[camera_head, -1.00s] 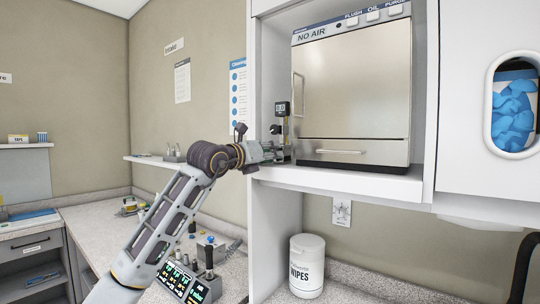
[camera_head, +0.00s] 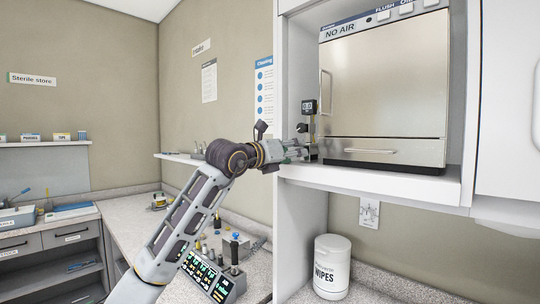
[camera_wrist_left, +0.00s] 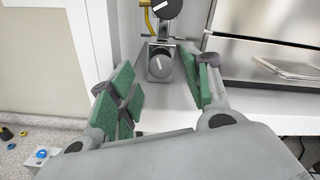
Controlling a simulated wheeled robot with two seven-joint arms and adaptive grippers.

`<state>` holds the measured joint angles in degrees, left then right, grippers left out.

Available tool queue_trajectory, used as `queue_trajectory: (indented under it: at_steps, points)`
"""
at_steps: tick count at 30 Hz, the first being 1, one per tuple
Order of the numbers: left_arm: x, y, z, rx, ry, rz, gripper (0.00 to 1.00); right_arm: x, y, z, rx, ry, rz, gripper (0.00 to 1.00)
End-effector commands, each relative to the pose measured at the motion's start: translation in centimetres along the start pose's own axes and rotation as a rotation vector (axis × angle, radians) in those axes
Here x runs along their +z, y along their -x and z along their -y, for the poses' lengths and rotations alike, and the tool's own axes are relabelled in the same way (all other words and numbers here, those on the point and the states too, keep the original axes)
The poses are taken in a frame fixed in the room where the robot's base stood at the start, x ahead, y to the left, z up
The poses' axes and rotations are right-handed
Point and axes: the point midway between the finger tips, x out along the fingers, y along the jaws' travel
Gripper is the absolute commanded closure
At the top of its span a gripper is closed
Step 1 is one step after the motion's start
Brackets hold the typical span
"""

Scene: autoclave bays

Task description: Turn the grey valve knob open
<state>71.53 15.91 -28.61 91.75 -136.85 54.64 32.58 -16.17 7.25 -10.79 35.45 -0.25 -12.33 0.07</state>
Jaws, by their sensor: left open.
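The grey valve knob (camera_wrist_left: 160,66) faces me in the left wrist view, with a white pointer line tilted slightly from upright. It sits on a small metal block below a dark round part (camera_wrist_left: 167,8) that also has a white line. My left gripper (camera_wrist_left: 157,84) is open, its green-padded fingers on either side of the knob in the picture; I see no contact. In the head view this gripper (camera_head: 303,152) is at the left front of the autoclave bay, below a small gauge (camera_head: 309,107), and largely hides the knob. My right gripper is not in view.
The autoclave (camera_head: 383,95) stands on the bay shelf (camera_head: 375,182), right of the gripper. A wipes tub (camera_head: 332,265) stands below. A panel with lit displays (camera_head: 212,278) is on the counter under my left arm. A wall shelf (camera_head: 180,158) is at left.

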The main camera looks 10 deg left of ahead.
Motion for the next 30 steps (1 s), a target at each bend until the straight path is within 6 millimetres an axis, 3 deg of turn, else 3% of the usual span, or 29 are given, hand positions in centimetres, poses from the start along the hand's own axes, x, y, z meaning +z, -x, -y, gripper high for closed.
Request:
queue_trajectory:
  at_steps: [21,30]
  points:
    - [0.0,7.7,-0.1,0.001,0.000,0.000,0.51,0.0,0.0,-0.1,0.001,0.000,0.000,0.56]
    - [0.0,9.3,0.0,0.000,0.000,0.000,0.51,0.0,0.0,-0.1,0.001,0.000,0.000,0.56]
